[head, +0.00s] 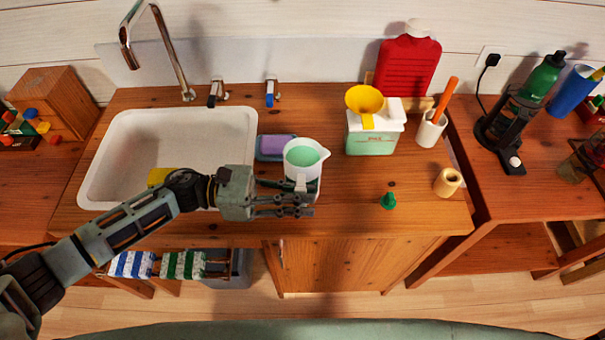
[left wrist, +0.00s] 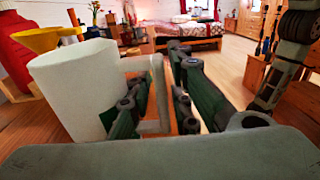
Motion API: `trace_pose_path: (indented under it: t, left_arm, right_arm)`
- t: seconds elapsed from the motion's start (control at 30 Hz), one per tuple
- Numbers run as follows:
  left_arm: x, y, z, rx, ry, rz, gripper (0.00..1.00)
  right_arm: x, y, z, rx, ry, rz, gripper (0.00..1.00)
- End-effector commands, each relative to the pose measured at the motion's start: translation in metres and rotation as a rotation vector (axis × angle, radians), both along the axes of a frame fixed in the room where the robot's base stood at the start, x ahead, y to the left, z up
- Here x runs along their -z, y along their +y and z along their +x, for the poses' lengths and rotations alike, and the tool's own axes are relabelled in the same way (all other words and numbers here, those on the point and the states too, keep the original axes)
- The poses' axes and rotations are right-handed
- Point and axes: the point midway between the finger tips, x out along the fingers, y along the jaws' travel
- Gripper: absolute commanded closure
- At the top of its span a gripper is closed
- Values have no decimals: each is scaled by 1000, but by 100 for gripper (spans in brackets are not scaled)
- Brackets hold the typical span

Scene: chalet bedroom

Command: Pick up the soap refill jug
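The soap refill jug (head: 303,160) is a white jug with pale green liquid inside. It stands upright on the wooden counter, right of the sink. My left gripper (head: 298,204) is at the jug's near side, its fingers level with the lower part. In the left wrist view the jug's white body (left wrist: 78,88) fills the left side, and its handle (left wrist: 157,95) stands between the fingers of my left gripper (left wrist: 160,105). The fingers are apart, with a gap visible beside the handle. My right gripper is not in view.
A purple sponge on a blue dish (head: 277,147) lies just left of the jug. A white-green box (head: 371,140) with a yellow funnel (head: 364,101) stands to the right. A green stopper (head: 388,201) and wooden cup (head: 447,182) are near the front edge. The sink (head: 120,150) is left.

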Motion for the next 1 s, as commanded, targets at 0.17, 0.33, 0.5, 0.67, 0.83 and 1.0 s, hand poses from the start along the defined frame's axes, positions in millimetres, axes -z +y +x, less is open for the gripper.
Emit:
trace_pose_path:
  t: [0.17, 0.33, 0.5, 0.67, 0.83, 1.0]
  left_arm:
    - [1, -1, 0, -1, 0, 1, 81]
    - [1, -1, 0, -1, 0, 1, 92]
    - [1, -1, 0, -1, 0, 0, 100]
    - [1, -1, 0, -1, 0, 0, 100]
    - [0, -1, 0, -1, 0, 0, 100]
    - [-2, -1, 1, 0, -4, -4, 100]
  right_arm:
    - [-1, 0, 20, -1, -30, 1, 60]
    - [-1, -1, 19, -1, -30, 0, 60]
    - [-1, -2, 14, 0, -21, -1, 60]
    - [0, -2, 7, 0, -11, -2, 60]
    - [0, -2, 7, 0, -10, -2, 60]
    - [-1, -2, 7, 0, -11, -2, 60]
